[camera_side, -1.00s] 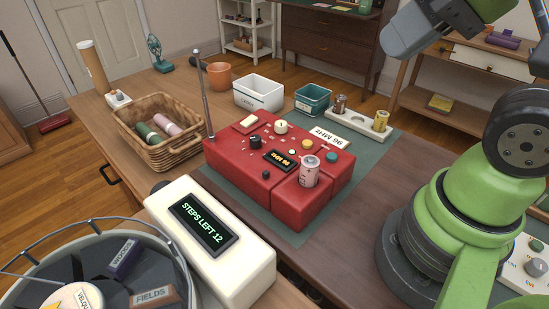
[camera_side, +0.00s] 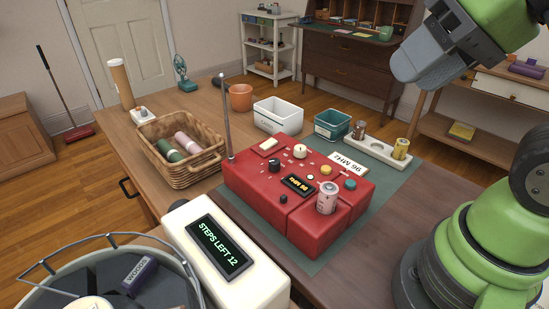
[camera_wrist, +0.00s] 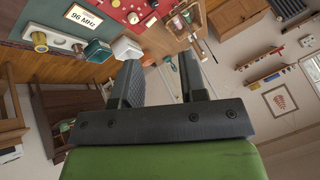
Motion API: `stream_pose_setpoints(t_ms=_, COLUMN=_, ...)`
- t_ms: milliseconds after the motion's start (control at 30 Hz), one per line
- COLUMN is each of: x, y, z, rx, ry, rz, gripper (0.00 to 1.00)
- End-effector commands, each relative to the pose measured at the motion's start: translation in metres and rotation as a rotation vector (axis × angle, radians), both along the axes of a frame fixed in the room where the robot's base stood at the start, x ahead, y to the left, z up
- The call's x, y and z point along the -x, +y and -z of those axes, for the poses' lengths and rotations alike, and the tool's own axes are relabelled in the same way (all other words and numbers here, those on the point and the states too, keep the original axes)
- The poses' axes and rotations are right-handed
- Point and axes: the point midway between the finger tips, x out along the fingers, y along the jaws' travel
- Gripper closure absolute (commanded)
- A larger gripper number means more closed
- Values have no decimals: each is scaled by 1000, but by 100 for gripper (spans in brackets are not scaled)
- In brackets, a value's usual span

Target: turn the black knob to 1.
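The red box (camera_side: 262,202) stands on a green mat on the table in the side view. A black knob (camera_side: 274,165) sits on its upper left, and a smaller black knob (camera_side: 283,199) sits near its front edge. I cannot read where either points. A display (camera_side: 298,184) shows 96, with a cream knob (camera_side: 300,151), a yellow button (camera_side: 326,170) and a teal button (camera_side: 350,184) around it. My gripper (camera_side: 408,76) is raised up and right of the box, touching nothing. In the wrist view my gripper (camera_wrist: 160,75) is open and empty; the red box (camera_wrist: 115,10) is partly cut off.
A cream counter (camera_side: 258,283) reads STEPS LEFT 12. A wicker basket (camera_side: 190,175), white bin (camera_side: 278,117), teal bin (camera_side: 332,126) and 96 MHz card (camera_side: 348,164) surround it.

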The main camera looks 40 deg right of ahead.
Motion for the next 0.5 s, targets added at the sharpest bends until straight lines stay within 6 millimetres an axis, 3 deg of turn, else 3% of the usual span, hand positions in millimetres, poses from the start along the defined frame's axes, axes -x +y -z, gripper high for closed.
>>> stream_pose_setpoints(t_ms=267, x=-73, y=0, z=-2, rx=35, ry=198, rz=-4, gripper=47)
stream_pose_setpoints(t_ms=500, x=-150, y=4, z=38, rx=86, ry=388, rz=1, gripper=47)
